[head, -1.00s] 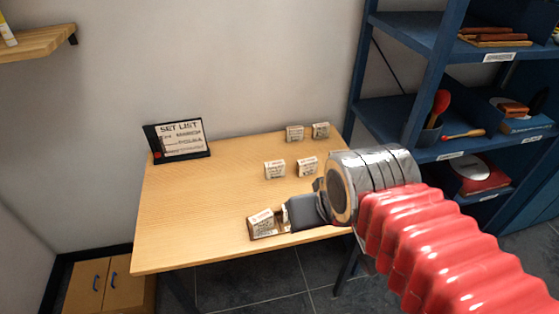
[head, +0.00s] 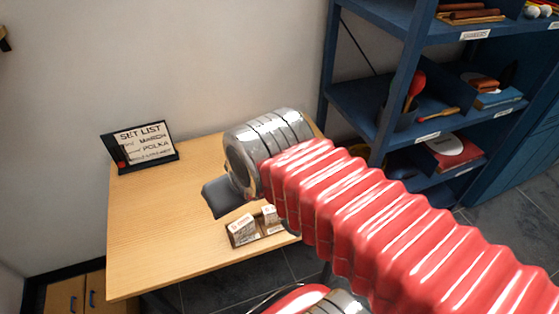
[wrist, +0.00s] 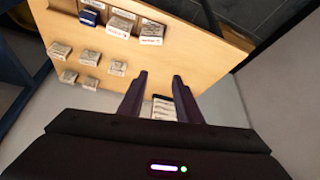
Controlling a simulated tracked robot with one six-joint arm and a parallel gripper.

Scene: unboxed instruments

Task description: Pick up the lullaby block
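Several small pale blocks stand on the table in the wrist view, among them a near one (wrist: 118,68) and a far one (wrist: 60,50). Their labels are too small to read, so I cannot tell which is the lullaby block. A wooden holder (head: 259,236) at the table's front edge bears a block (head: 242,230) with a red mark and another block (head: 270,216). My gripper (wrist: 159,86) is open and empty above the table; it also shows in the head view (head: 222,197). My arm hides the back blocks in the head view.
A black-framed set list sign (head: 141,147) stands at the table's back left, listing march, polka and a blurred third line. Blue shelves (head: 375,95) with instruments stand right of the table. The table's left part (head: 150,220) is clear.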

